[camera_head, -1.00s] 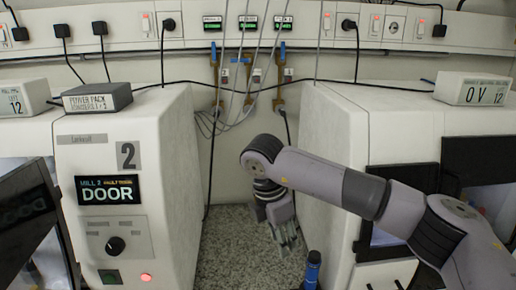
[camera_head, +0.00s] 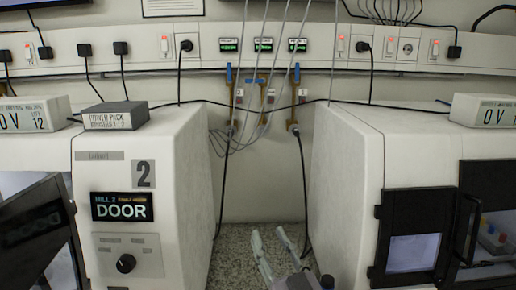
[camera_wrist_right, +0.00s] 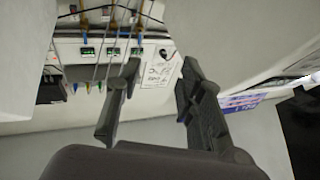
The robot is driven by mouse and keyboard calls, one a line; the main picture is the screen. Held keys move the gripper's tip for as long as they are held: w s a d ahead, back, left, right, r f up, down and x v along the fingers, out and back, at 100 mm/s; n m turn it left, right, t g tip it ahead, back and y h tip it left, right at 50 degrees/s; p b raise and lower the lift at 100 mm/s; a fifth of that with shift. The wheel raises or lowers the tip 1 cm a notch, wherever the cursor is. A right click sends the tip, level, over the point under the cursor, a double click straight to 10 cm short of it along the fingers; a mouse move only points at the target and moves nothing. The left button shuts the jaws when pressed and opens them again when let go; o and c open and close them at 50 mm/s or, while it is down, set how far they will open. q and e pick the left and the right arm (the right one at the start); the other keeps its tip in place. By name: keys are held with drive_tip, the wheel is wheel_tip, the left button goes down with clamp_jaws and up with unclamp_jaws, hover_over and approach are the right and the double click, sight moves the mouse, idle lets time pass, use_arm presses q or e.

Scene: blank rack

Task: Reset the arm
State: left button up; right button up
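My right gripper (camera_head: 277,248) shows at the bottom middle of the head view, low in the gap between the two white machines, with its fingers pointing up and apart. In the right wrist view the same gripper (camera_wrist_right: 157,85) has its two dark fingers spread with nothing between them. Most of my right arm is below the edge of the head view. My left gripper is not in view.
The white machine with the DOOR panel (camera_head: 122,207) stands on the left, its dark door (camera_head: 40,235) ajar. Another white machine (camera_head: 345,190) stands on the right with a dark-framed window (camera_head: 413,250). Speckled floor (camera_head: 236,238) shows between them. Thin hoses hang above the gap.

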drive_tip(key=s+d+f+m+g+h, duration=0.2)
drive_tip(key=s+d+f+g+h, duration=0.2)
drive_tip(key=d+f, duration=0.45)
drive_tip(key=s+d+f+m+g+h, duration=0.2)
drive_tip(key=s+d+f+g+h, duration=0.25)
drive_tip(key=f, duration=0.75)
drive_tip(key=s+d+f+n+g, duration=0.15)
drive_tip(key=s+f+g, duration=0.35)
drive_tip(key=s, duration=0.5)
drive_tip(key=s+d+f+g, duration=0.3)
drive_tip(key=s+f, duration=0.3)
drive_tip(key=s, duration=0.4)
wheel_tip(320, 180, down, 26)
drive_tip(key=s+g, duration=0.1)
drive_tip(key=s+d+f+g, duration=0.1)
drive_tip(key=s+d+f, duration=0.2)
drive_tip(key=s+f, duration=1.2)
drive_tip(key=shift+s+d+f, duration=0.15)
drive_tip(key=shift+s+f, duration=0.25)
drive_tip(key=shift+s, duration=0.45)
